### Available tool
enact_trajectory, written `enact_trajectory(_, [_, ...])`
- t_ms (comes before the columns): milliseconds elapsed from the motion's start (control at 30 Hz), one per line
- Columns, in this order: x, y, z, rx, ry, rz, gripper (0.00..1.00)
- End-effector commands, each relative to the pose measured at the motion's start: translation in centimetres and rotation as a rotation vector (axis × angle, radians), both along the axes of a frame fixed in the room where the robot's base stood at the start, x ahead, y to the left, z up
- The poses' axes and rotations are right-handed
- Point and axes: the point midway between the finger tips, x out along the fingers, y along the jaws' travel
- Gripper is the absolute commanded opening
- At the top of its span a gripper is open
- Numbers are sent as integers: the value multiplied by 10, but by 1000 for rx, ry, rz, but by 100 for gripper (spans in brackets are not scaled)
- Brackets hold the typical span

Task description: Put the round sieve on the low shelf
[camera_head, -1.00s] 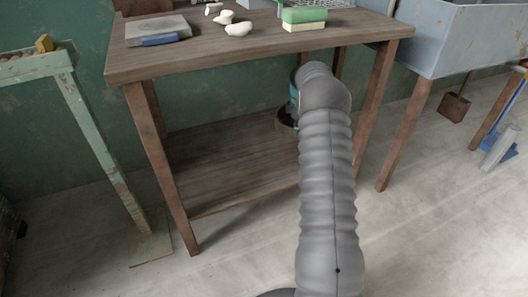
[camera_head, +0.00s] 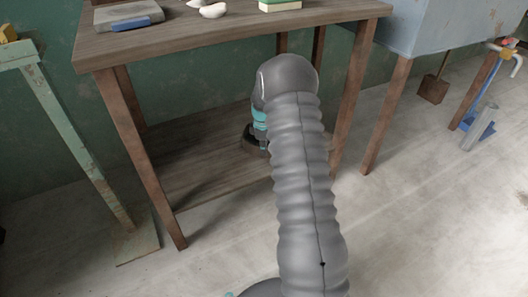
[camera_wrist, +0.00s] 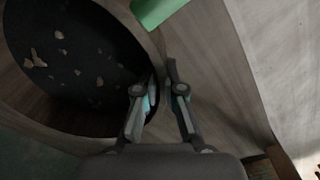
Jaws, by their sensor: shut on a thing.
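The round sieve (camera_wrist: 120,62) fills the left of the wrist view, with a dark mesh and several pale clay scraps on it. My gripper (camera_wrist: 159,88) is shut on its right rim. In the head view a small dark part of the sieve (camera_head: 249,139) shows beside my teal gripper parts, under the table. My arm hides most of it and the fingertips. The low shelf (camera_head: 195,180) is a brown board between the table legs, and its visible left part is bare. I cannot tell whether the sieve touches the shelf.
The tabletop (camera_head: 190,36) overhangs the shelf and carries a grey slab (camera_head: 115,17) and white lumps (camera_head: 213,11). Table legs (camera_head: 147,160) flank the shelf. A green block (camera_wrist: 155,8) shows at the top of the wrist view. A grey-blue basin stands at right.

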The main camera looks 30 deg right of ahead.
Motion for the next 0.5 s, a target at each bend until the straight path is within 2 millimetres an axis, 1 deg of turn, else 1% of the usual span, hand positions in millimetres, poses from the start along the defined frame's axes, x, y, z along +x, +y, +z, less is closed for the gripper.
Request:
enact_trajectory(33, [0, 0, -7, -1, -1, 0, 0])
enact_trajectory(100, [0, 0, -10, -1, -1, 0, 0])
enact_trajectory(300, [1, 0, -9, -1, -2, 0, 0])
enact_trajectory(433, [0, 0, -13, -1, -1, 0, 0])
enact_trajectory(467, [0, 0, -13, 0, 0, 0, 12])
enact_trajectory(500, [0, 0, -12, 0, 0, 0, 22])
